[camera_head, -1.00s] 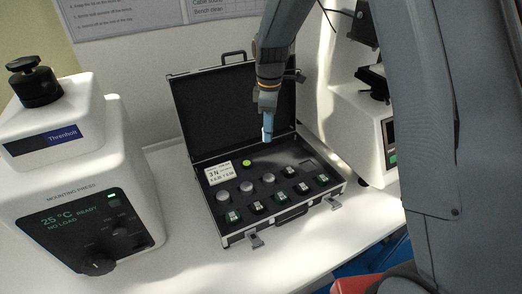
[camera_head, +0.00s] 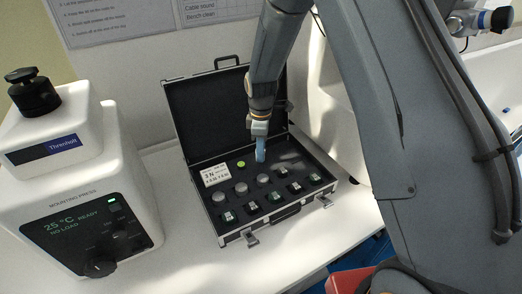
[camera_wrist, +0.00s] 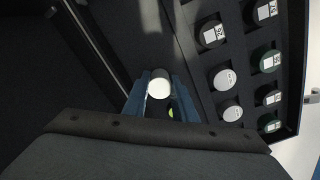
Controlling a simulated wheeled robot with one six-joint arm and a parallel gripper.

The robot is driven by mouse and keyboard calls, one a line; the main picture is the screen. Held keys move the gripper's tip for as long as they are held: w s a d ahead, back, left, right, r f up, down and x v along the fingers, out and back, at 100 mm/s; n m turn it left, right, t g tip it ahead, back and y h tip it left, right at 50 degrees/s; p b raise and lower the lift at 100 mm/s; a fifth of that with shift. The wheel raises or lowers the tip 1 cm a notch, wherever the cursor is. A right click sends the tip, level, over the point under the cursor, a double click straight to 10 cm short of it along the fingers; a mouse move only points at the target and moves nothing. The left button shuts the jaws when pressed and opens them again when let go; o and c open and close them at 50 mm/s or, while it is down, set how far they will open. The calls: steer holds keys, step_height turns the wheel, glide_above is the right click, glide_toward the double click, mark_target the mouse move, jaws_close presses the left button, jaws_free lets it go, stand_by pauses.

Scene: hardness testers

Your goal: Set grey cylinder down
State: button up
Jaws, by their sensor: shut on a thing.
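The grey cylinder (camera_wrist: 159,86), its round end pale and bright, sits between the blue fingertips of my gripper (camera_wrist: 158,100) in the wrist view. The fingers are shut on it. In the head view my gripper (camera_head: 260,154) points down over the back part of the open black case (camera_head: 248,238), right of a green disc (camera_head: 240,163). The held cylinder cannot be made out there, and I cannot tell whether it touches the case's insert. Other grey cylinders (camera_head: 241,188) stand in a row in front of the fingers; two show in the wrist view (camera_wrist: 225,79).
Several dark labelled pieces (camera_head: 276,197) fill the front row. A white label card (camera_head: 214,174) lies at the case's left. The raised lid (camera_head: 215,115) stands behind my gripper. A white mounting press (camera_head: 85,210) is at left. The bench front is clear.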

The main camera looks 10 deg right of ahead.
steer(key=shift+f, duration=0.15)
steer(key=o, duration=1.1)
step_height(320, 180, up, 12)
steer(key=b, duration=0.4)
steer(key=s+d+m, duration=0.4)
steer(key=s+m, duration=0.1)
steer(key=s, duration=0.2)
steer(key=s+d+m, duration=0.4)
steer(key=s+m, duration=0.1)
steer(key=s, duration=0.3)
steer(key=s+d+m+t, duration=0.1)
steer(key=s+d+m, duration=0.3)
steer(key=s, duration=0.4)
steer(key=shift+s+d+f+m, duration=0.15)
steer(key=shift+s+f+m, duration=0.05)
steer(key=shift+m, duration=0.7)
